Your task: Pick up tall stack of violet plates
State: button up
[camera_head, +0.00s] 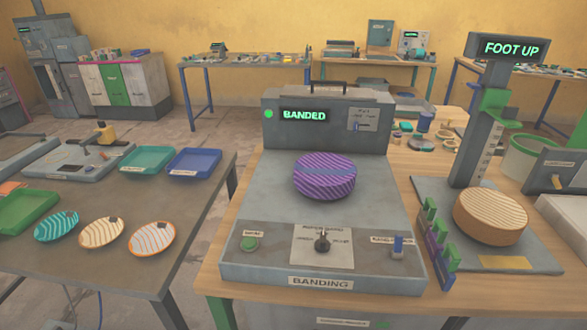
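A round violet stack of plates (325,182) with pale stripes sits on the bed of the grey banding machine (240,240), in front of its upright back housing. A bluish band runs across the top of the stack. Single plates in the stack cannot be told apart at this size. The housing's display (303,115) reads "BANDED" in green, beside a green light. My gripper is not in view.
Right of the machine, a tan round stack (490,216) sits on a grey base under a post reading "FOOT UP" (511,48). Green and violet pegs (436,240) stand between. The left table holds three patterned plates (102,232) and teal (146,160), blue (193,163) and green trays (28,211).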

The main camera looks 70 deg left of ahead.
aim_at(320, 175)
jog(key=u, duration=1.05)
jog(key=i, duration=1)
jog(key=u, duration=1.05)
